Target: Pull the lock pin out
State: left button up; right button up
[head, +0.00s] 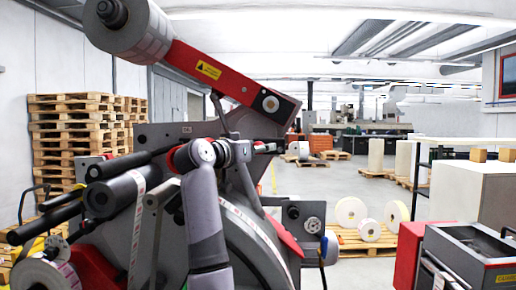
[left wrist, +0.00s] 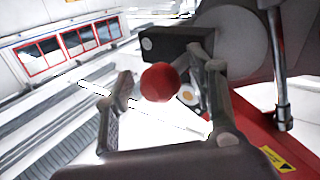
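The lock pin shows as a round red knob (left wrist: 160,82) in the left wrist view. My left gripper (left wrist: 161,73) is open around it, one finger on each side. A clear gap shows between the knob and the left finger; the right finger is very close to it, and I cannot tell whether they touch. In the head view my left gripper (head: 267,147) is a small dark shape in front of the rewinder (head: 255,235), below its raised red arm (head: 222,75). I cannot make out the knob there. The pin's shaft is hidden. My right gripper is in neither view.
Black rollers (head: 117,194) stick out from the rewinder at the left. A large label roll (head: 130,30) sits on the upper end of the red arm. A metal rod (left wrist: 279,70) stands right of the knob. Pallets (head: 75,125) are stacked behind; open floor (head: 325,180) lies beyond.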

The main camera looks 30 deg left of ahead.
pick_arm(q)
grip_shut()
dwell(0.5)
